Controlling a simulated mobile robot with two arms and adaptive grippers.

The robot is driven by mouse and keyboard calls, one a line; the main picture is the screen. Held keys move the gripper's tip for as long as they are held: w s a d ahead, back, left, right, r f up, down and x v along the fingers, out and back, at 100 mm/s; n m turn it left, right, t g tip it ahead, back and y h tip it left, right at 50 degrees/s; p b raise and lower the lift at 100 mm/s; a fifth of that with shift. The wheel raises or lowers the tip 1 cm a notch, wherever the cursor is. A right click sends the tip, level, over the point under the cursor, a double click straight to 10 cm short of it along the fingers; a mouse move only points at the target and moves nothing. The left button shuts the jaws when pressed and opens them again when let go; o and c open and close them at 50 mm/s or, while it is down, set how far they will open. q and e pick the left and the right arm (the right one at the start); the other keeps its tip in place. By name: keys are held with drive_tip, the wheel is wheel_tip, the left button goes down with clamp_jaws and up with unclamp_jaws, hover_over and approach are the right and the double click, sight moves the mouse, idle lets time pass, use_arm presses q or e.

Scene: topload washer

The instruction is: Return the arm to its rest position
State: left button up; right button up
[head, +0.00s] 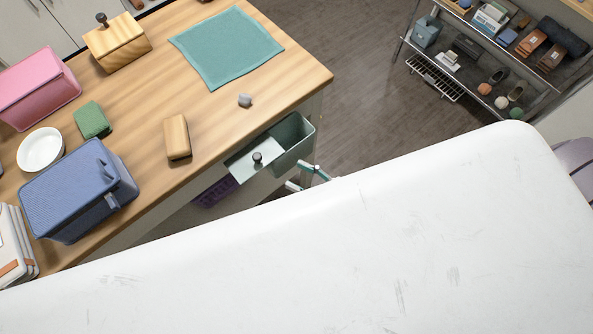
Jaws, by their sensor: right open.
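My right gripper (305,178) shows only in small part, as two pale-and-teal fingertips just above the edge of a large white surface. Its fingers are apart and I see nothing between them. It is just below an open sea-green bin (297,143) at the right end of the wooden table. I cannot tell whether it touches the bin. The rest of this gripper and its arm is hidden. My left gripper is not in view.
The wooden table (215,120) holds a blue box (75,185), pink box (40,88), white bowl (40,149) and teal cloth (228,47). A pale panel with a dark knob (257,159) adjoins the bin. A shelf (440,75) stands upper right. Floor (365,80) between is clear.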

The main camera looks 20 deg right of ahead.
idle(0.3)
drive_tip(key=s+d+f+m+g+h+b, duration=0.1)
drive_tip(key=d+f+g+h, duration=0.2)
drive_tip(key=f, duration=0.6)
drive_tip(key=s+d+f+m+h, duration=0.1)
drive_tip(key=s+d+f+h, duration=0.2)
drive_tip(key=f, duration=0.6)
drive_tip(key=d+f+m+g+h+b, duration=0.1)
drive_tip(key=d+f+m+g+h, duration=0.15)
drive_tip(key=d+f, duration=0.45)
drive_tip(key=s+f+g+h, duration=0.1)
drive_tip(key=s+f+g, duration=0.2)
drive_tip(key=s+f, duration=0.4)
drive_tip(key=s+a+f+m+g+h, duration=0.1)
drive_tip(key=s+f+g, duration=0.3)
drive_tip(key=s+f, duration=0.4)
drive_tip(key=s+h+b, duration=0.1)
drive_tip(key=s, duration=0.5)
drive_tip(key=shift+s+f, duration=0.15)
drive_tip(key=shift+s, duration=0.1)
